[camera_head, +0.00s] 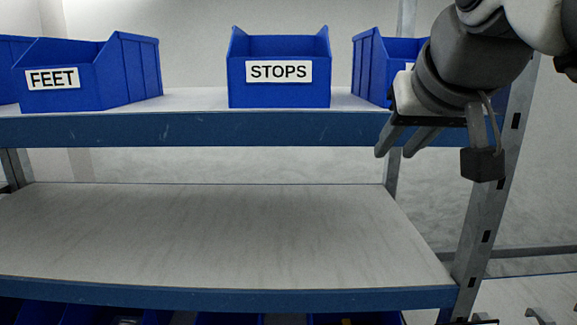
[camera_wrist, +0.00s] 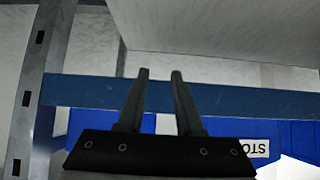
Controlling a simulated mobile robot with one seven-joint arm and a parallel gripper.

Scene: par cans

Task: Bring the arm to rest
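My gripper (camera_head: 394,153) hangs at the right in the head view, in front of the upper shelf's blue front edge and the partly hidden right-hand bin. Its two dark fingers point down and to the left, with a gap between them. In the wrist view the fingers (camera_wrist: 160,75) stand apart with nothing held between them. They appear over the blue shelf beam (camera_wrist: 240,99). My arm comes in from the upper right corner.
The upper shelf (camera_head: 195,97) bears blue bins: FEET (camera_head: 120,70), STOPS (camera_head: 279,94) and a right-hand bin (camera_head: 368,68), its label mostly hidden. The lower shelf (camera_head: 210,230) is bare. A perforated metal upright (camera_head: 487,235) stands close to my gripper at the right. More bins show below.

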